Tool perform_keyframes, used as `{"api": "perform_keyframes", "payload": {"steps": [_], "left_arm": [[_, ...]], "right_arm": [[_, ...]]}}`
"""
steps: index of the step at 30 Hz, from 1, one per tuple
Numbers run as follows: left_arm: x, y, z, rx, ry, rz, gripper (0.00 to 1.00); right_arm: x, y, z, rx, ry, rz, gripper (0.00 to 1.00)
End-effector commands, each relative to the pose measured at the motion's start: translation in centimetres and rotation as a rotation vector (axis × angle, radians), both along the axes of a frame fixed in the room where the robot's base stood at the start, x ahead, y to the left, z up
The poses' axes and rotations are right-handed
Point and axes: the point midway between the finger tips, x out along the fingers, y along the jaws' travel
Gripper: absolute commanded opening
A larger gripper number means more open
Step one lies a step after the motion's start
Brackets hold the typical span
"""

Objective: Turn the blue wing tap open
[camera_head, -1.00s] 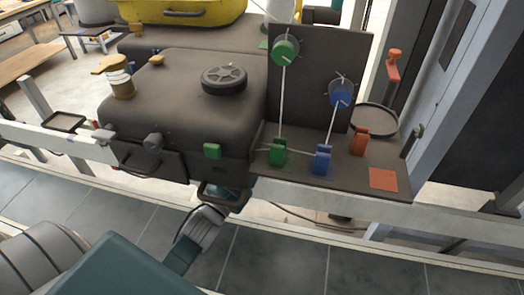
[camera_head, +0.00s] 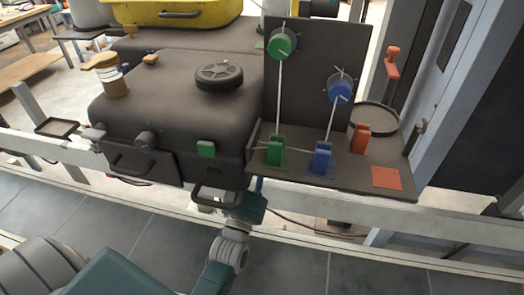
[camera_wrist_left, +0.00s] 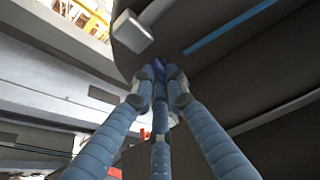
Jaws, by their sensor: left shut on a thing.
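My left gripper (camera_wrist_left: 158,88) is shut in the left wrist view, its blue-grey fingers closing together on a small dark blue piece (camera_wrist_left: 156,66). I take this piece to be the blue wing tap; its wings and turn angle are mostly hidden by the fingertips. It sits below the dark underside of the machine. My right gripper is out of view.
A dark machine body (camera_head: 170,105) stands above and left of my wrist, with a loop handle (camera_head: 215,198) close to it. A panel (camera_head: 312,85) carries green and blue dials with levers below. A blue stripe (camera_wrist_left: 230,28) runs along the underside.

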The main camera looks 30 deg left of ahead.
Motion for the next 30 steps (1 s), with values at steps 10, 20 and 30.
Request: {"api": "perform_keyframes", "payload": {"steps": [10,20,30], "left_arm": [[0.03,-0.07,-0.07,-0.063,-0.014,0.0,0.0],[0.02,-0.08,-0.06,-0.064,-0.015,0.0,0.0],[0.01,-0.07,-0.02,-0.064,-0.016,0.0,0.32]], "right_arm": [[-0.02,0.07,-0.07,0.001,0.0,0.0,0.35],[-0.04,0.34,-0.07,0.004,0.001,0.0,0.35],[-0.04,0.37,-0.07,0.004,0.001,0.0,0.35]]}}
